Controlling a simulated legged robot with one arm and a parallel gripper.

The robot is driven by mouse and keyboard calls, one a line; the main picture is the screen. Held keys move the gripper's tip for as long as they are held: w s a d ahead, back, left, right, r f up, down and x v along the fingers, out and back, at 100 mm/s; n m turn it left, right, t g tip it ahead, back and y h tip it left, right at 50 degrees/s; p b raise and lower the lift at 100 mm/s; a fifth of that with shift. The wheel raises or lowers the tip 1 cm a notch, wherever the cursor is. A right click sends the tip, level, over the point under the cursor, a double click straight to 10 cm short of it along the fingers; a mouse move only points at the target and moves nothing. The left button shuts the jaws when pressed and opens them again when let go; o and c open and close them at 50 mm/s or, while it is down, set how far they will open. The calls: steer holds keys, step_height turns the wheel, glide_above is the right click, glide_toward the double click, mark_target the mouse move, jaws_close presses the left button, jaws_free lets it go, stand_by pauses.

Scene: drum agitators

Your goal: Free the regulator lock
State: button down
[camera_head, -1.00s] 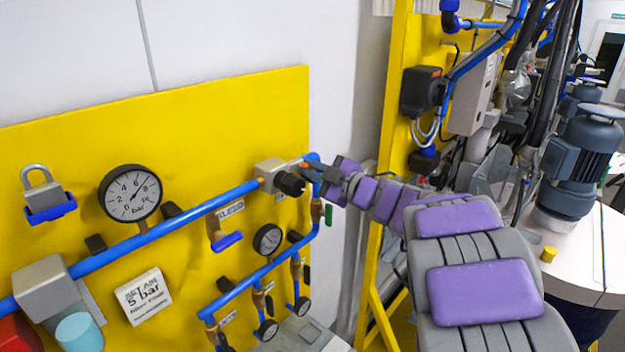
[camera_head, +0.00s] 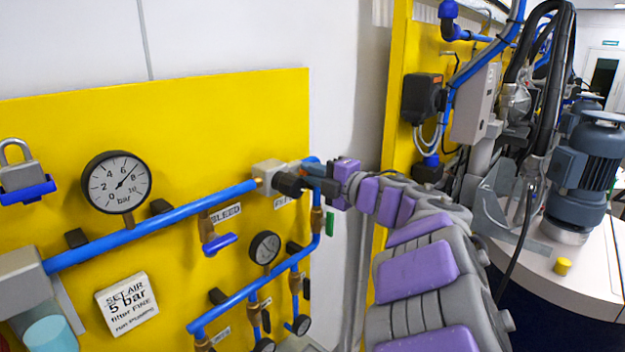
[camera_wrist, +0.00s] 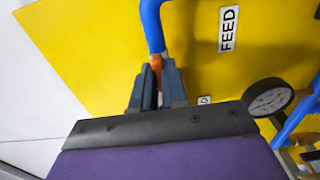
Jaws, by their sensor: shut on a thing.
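The regulator (camera_head: 268,173) is a pale block on the blue pipe at the upper right of the yellow panel (camera_head: 200,110). Its black knob (camera_head: 288,185) points out toward me. My gripper (camera_head: 312,172) is at the right side of the block, close to the knob. In the wrist view, my gripper's two dark fingers (camera_wrist: 157,88) are close together around a small orange piece (camera_wrist: 156,64), in line with the end of a blue pipe. I cannot tell whether this piece is the lock. The fingers hide most of what they hold.
A large gauge (camera_head: 117,182) and a padlock (camera_head: 20,175) on a blue holder are to the left. A blue-handled bleed valve (camera_head: 218,243) and a small gauge (camera_head: 265,248) sit below. A yellow frame (camera_head: 395,100) and a motor (camera_head: 588,165) stand at right.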

steer(key=shift+f, duration=0.35)
steer(key=c, duration=1.2)
jaws_free()
steer(key=shift+a+r, duration=0.1)
steer(key=shift+r, duration=0.05)
steer(key=shift+o, duration=0.2)
steer(key=shift+s, duration=0.1)
steer(key=p+v, duration=0.1)
steer(key=v, duration=1.6)
